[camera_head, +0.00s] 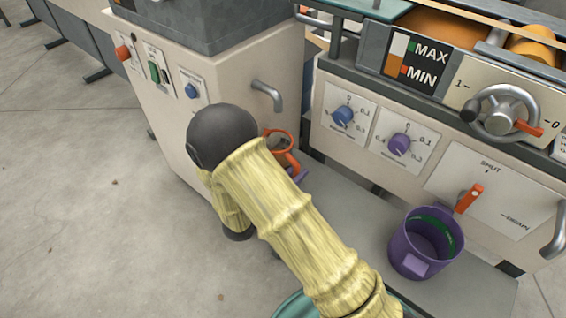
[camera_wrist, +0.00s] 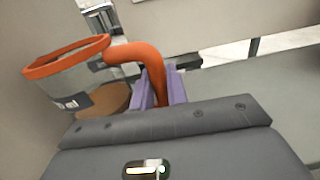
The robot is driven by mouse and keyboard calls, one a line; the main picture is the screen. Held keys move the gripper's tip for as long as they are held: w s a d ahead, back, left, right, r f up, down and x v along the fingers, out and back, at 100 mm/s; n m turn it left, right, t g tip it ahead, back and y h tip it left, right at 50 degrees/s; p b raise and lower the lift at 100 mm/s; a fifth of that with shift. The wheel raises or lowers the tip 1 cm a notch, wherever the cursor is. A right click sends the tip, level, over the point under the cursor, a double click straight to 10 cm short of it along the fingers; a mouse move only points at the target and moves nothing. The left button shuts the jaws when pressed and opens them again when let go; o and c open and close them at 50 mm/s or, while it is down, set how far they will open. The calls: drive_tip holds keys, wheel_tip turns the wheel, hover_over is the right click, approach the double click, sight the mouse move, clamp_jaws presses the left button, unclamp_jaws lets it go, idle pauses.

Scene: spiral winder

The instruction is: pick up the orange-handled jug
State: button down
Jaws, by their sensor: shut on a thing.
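The orange-handled jug (camera_wrist: 60,80) is at the left in the wrist view, with an orange rim and a grey body bearing a dark label. Its orange handle (camera_wrist: 147,62) curves down between the purple fingers of my gripper (camera_wrist: 164,92). My gripper is shut on the handle. In the head view, part of the jug's orange rim and handle (camera_head: 291,158) shows beside my arm, which hides most of its body. A purple fingertip of my gripper (camera_head: 299,175) shows just below it. I cannot tell whether the jug touches a surface.
A brown round surface (camera_wrist: 117,98) shows beside the jug in the wrist view. A purple pot (camera_head: 408,263) stands on the grey ledge (camera_head: 365,225) under the drain lever (camera_head: 469,198). Machine cabinets with knobs and a grey handle (camera_head: 270,93) close in behind. Open floor (camera_head: 80,200) lies left.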

sight(298, 165)
drive_tip(key=shift+r, duration=0.1)
drive_tip(key=shift+s+r+p, duration=0.15)
drive_tip(key=shift+r+p, duration=0.3)
drive_tip(key=shift+p, duration=0.3)
wheel_tip(298, 165, up, 6)
drive_tip(key=p, duration=0.3)
drive_tip(key=shift+d+p, duration=0.1)
drive_tip(key=shift+p, duration=0.3)
drive_tip(key=s+d+p, duration=1.2)
drive_tip(key=d, duration=0.3)
drive_tip(key=shift+d+p, duration=0.25)
drive_tip(key=shift+p, duration=0.05)
idle(0.6)
